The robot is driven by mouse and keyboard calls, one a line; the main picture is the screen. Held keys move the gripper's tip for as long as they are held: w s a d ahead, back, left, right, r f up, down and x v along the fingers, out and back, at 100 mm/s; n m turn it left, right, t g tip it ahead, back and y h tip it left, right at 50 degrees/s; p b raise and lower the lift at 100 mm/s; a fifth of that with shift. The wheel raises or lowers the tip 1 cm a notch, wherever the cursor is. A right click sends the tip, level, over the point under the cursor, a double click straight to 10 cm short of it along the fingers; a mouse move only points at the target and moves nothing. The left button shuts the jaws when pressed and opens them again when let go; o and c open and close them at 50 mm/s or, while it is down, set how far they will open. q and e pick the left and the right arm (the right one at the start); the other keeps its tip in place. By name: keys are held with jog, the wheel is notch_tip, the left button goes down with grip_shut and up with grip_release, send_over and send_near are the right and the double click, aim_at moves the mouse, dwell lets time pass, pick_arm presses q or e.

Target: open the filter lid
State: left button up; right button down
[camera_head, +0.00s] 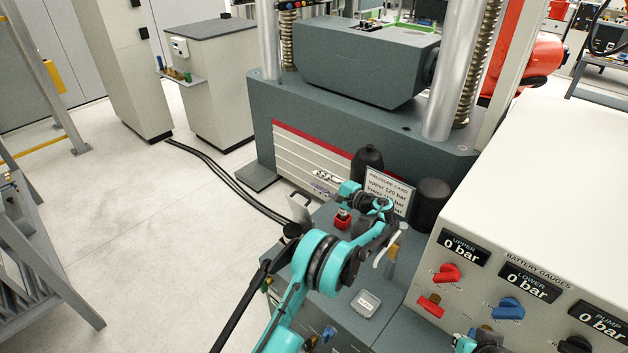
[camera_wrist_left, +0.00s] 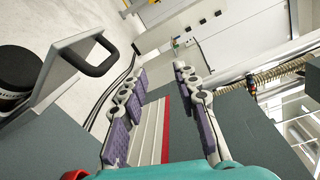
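My left gripper (camera_head: 324,182) is above the console near the pressure card, its fingers pointing left. In the left wrist view its two padded fingers (camera_wrist_left: 160,76) are apart with nothing between them. A light grey plate with a black handle (camera_wrist_left: 92,62) shows left of the fingers, apart from them, beside a black round part (camera_wrist_left: 18,75). In the head view a similar grey plate (camera_head: 299,208) stands tilted next to a black part (camera_head: 291,230), left of my gripper. I take this to be the filter and its lid; its hinge is not clear.
A pressure card (camera_head: 388,190) stands behind my gripper between two black accumulators (camera_head: 432,204). A red knob (camera_head: 343,219) lies below my gripper. A gauge panel (camera_head: 490,240) is at the right. Open floor (camera_head: 150,240) lies to the left.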

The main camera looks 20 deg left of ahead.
pick_arm(q)
jog(key=shift+v, duration=2.5)
jog(key=shift+s+f, duration=0.15)
jog(key=shift+f, duration=0.05)
